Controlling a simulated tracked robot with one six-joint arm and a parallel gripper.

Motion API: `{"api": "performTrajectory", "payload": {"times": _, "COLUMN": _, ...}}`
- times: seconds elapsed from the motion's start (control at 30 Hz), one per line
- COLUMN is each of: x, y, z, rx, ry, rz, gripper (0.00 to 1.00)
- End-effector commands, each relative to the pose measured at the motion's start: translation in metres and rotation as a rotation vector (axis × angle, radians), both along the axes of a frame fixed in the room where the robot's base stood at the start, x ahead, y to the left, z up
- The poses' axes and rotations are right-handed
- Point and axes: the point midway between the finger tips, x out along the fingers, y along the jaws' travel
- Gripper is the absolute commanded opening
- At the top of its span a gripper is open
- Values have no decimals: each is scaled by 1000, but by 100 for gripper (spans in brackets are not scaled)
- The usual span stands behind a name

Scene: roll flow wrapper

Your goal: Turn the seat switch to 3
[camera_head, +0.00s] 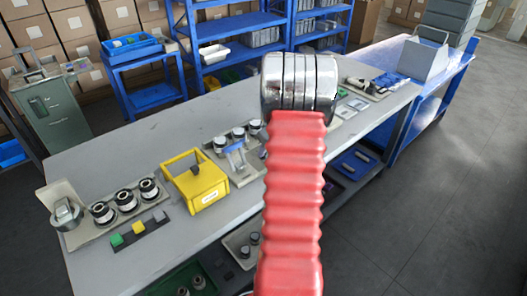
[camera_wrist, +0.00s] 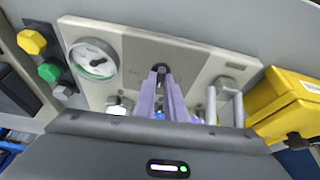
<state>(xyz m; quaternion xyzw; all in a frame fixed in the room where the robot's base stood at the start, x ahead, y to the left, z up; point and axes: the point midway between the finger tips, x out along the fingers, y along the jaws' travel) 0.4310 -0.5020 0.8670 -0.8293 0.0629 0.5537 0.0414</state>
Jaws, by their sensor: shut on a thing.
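In the wrist view, my gripper (camera_wrist: 163,80) has its two purple fingers closed on a small dark knob (camera_wrist: 161,69), which I take to be the seat switch. The knob stands on a pale panel (camera_wrist: 198,66), and the fingers cover most of it. Faint marks sit beside it on the panel, too small to read, so I cannot tell which number it points to. In the head view, my red ribbed arm fills the middle and my gripper cannot be made out.
On the panel, a round white gauge (camera_wrist: 93,60) is left of the fingers and a grey metal handle (camera_wrist: 225,100) is right. A yellow hexagonal knob (camera_wrist: 32,42) and a green one (camera_wrist: 49,72) lie farther left. A yellow box (camera_wrist: 290,100) stands close on the right.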

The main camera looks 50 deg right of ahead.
Motion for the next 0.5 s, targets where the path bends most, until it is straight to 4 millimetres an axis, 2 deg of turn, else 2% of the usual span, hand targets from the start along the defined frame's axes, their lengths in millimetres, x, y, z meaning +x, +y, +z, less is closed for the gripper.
{"api": "performTrajectory", "payload": {"times": 0.5, "x": 0, "y": 2, "z": -2, "rx": 4, "ry": 1, "rz": -70, "gripper": 0}}
